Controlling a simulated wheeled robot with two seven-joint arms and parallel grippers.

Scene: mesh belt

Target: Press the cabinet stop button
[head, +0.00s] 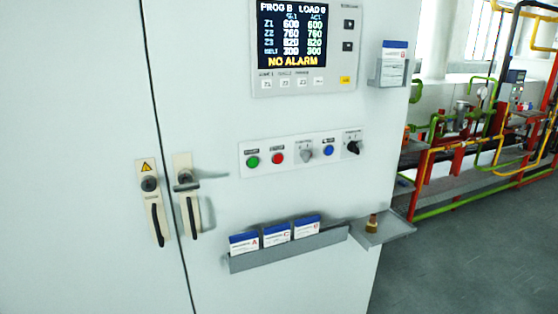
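The cabinet (330,210) is a large pale door front that fills most of the head view. A light button panel (300,168) is fixed to it near the middle. On the panel, a red button (277,158) sits between a green button (252,162) on its left and a grey selector knob (306,156) on its right. A blue button (328,151) and a black rotary switch (353,147) follow further right. The labels above them are too small to read. Neither of my grippers shows in the head view.
A display (292,35) above reads NO ALARM. Two door handles (158,220) (190,210) stick out at left. Below the panel, a ledge (290,250) holds several cards. A side shelf (392,230) carries a small brass object (372,222). Pipes (470,130) stand at right beyond open floor (460,260).

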